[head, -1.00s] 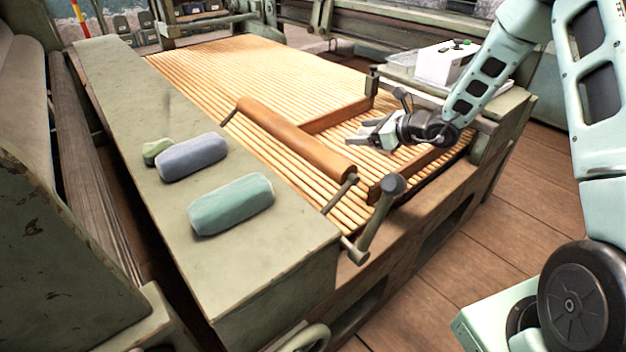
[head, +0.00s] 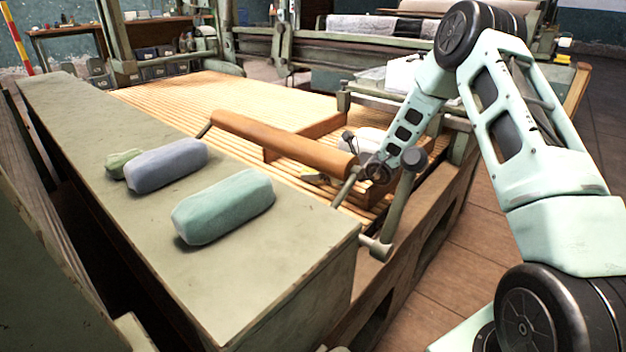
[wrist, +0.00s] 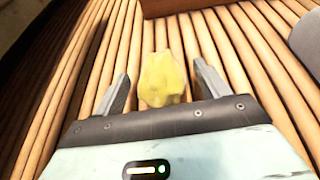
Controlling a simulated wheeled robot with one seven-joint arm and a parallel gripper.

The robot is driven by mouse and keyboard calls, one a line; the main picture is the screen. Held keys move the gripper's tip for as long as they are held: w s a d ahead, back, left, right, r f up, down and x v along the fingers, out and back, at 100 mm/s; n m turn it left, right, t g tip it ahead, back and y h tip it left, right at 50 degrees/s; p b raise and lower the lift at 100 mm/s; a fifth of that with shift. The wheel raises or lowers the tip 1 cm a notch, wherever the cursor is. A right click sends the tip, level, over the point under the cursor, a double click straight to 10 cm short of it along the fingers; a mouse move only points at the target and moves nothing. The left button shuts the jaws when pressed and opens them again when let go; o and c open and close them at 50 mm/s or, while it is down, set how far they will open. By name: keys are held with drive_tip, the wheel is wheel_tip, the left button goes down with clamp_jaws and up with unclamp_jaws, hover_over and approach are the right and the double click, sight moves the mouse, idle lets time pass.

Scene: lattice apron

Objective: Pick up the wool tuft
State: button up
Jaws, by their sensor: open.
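The wool tuft (wrist: 161,80) is a small yellow lump on the wooden slats in the wrist view. My gripper (wrist: 160,74) is open, with one finger on each side of the tuft and gaps between. I cannot tell how high the fingers are above the slats.
The slatted apron (head: 230,97) has wooden bars around my gripper. A bar (wrist: 190,5) crosses ahead in the wrist view, and a grey rounded thing (wrist: 306,38) lies at right. Green (head: 222,207) and blue-grey (head: 166,165) rolls lie on the ledge (head: 90,150).

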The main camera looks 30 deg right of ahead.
drive_tip(key=shift+x, duration=1.2)
drive_tip(key=c, duration=1)
